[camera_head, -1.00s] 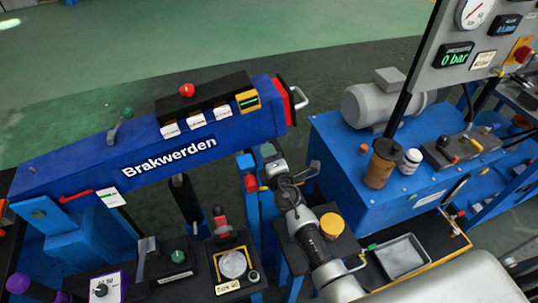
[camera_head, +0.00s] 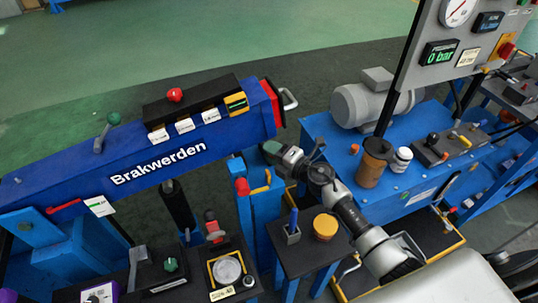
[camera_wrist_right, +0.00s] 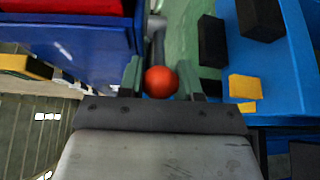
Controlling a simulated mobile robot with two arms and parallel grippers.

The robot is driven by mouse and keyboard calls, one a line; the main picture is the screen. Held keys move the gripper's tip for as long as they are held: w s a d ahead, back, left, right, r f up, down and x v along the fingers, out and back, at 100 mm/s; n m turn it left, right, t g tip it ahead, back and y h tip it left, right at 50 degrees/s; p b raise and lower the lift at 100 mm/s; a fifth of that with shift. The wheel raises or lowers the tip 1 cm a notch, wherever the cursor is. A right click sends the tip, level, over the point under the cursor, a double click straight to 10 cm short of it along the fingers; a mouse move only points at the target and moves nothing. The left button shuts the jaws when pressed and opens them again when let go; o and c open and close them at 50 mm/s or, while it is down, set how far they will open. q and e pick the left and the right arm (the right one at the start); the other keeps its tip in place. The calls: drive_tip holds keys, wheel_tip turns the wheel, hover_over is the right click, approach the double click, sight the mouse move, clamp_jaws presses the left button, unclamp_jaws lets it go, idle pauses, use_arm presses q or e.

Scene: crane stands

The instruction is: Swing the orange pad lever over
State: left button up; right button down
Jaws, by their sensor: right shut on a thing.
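In the right wrist view an orange-red ball knob (camera_wrist_right: 161,82) sits between the two fingers of my right gripper (camera_wrist_right: 161,86), which is shut on it. I take this ball to be the knob of the orange pad lever. A grey rod shows behind the ball. In the head view my right gripper (camera_head: 270,150) is just below the red-capped right end of the blue Brakwerden beam (camera_head: 215,155), above a blue post. The ball is hidden there by the gripper. My left gripper is not in view.
A blue post (camera_head: 262,218) with a red knob (camera_head: 241,186) and a yellow handle stands below the gripper. The blue pump bench with a grey motor (camera_head: 375,100) is to the right.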

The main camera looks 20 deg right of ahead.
drive_tip(key=c, duration=0.8)
unclamp_jaws()
drive_tip(key=shift+o, duration=0.2)
drive_tip(key=v, duration=1)
drive_tip(key=shift+s+d, duration=0.2)
drive_tip(key=shift+s, duration=0.2)
